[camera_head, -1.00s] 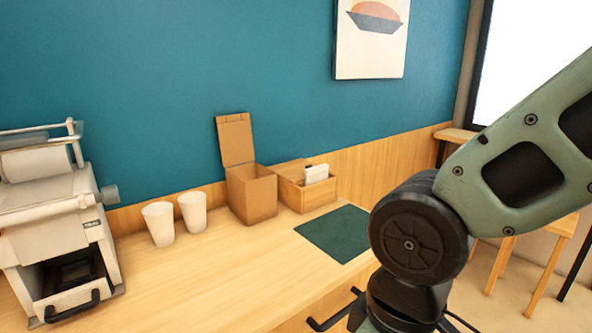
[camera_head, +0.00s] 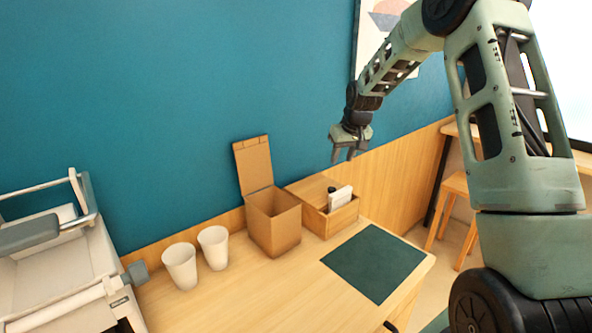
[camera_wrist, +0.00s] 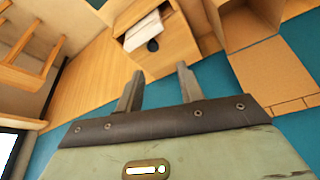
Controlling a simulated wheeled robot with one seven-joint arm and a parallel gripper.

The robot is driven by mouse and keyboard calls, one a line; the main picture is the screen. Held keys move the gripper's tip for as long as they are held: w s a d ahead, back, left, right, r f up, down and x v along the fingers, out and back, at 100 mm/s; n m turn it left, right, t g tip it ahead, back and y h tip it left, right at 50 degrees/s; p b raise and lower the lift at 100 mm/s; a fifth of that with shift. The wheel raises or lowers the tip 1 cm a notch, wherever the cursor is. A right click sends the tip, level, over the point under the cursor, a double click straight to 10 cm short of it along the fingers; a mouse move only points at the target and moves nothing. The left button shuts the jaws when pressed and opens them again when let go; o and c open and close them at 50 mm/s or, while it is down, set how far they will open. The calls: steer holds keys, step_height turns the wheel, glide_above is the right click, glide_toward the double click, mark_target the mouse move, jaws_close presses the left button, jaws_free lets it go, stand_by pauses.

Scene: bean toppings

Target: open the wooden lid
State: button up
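A tall tan wooden box (camera_head: 274,228) stands on the counter, with its hinged wooden lid (camera_head: 253,165) upright at the back and the box mouth uncovered. The lid also shows in the wrist view (camera_wrist: 270,75), hanging from the box's edge at the right. My gripper (camera_head: 344,157) is raised in front of the blue wall, above and right of the box, and touches nothing. In the wrist view its two fingers (camera_wrist: 158,78) are apart with nothing between them.
A low wooden box (camera_head: 333,219) with white and black items stands right of the tall box. Two white cups (camera_head: 197,259) stand left of it. A dark green mat (camera_head: 375,263) lies at the right. A white machine (camera_head: 50,265) fills the left side.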

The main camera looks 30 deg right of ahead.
steer(key=w+d, duration=0.1)
steer(key=d, duration=0.1)
steer(key=p, duration=0.6)
glide_toward(332, 189)
steer(key=x, duration=0.8)
steer(key=shift+f, duration=0.15)
jaws_close()
steer(key=shift+w, duration=0.1)
